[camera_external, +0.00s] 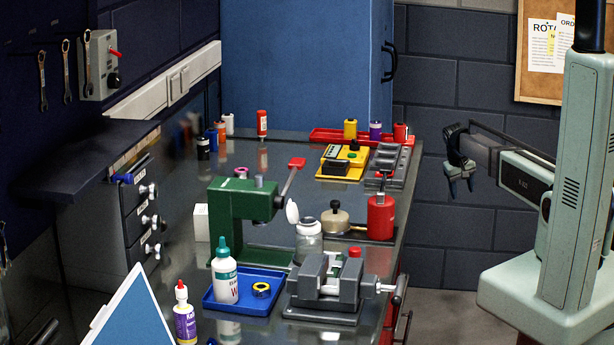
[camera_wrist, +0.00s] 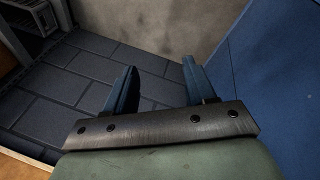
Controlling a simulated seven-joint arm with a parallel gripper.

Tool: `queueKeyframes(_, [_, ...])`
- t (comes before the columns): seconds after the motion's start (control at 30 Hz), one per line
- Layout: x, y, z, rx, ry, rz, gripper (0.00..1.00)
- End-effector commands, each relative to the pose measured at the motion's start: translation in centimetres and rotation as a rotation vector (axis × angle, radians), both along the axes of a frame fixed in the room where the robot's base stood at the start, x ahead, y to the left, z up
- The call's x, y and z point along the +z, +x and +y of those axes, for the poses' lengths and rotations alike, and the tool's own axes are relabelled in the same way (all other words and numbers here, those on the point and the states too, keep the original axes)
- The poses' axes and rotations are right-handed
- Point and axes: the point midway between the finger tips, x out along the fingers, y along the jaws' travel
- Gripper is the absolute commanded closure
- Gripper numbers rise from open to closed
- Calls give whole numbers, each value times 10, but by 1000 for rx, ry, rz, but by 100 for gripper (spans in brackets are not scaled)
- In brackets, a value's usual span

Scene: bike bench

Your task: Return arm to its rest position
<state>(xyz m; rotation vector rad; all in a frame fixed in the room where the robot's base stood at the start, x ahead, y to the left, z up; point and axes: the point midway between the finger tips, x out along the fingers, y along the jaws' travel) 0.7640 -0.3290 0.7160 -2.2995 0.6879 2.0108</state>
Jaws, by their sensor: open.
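My gripper (camera_external: 461,187) hangs in the air to the right of the bench, its fingers pointing down. It is clear of the bench edge and touches nothing. In the wrist view, the two blue fingers of my gripper (camera_wrist: 157,85) stand well apart with nothing between them.
The metal bench (camera_external: 190,270) holds a green press (camera_external: 235,210), a grey vise (camera_external: 325,285), a blue tray (camera_external: 250,305), a red canister (camera_external: 380,217) and a yellow device (camera_external: 355,158). A blue cabinet (camera_external: 300,65) stands behind. The space around my gripper is free.

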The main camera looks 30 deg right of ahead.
Motion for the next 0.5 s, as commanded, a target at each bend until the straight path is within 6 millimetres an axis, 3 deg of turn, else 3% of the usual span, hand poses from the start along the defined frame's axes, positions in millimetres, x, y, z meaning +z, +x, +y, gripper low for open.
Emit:
queueKeyframes(0.1, [-45,-29,-30,-6,-12,-32,45])
queueKeyframes(0.5, [-167,-127,-102,-13,-66,-154,45])
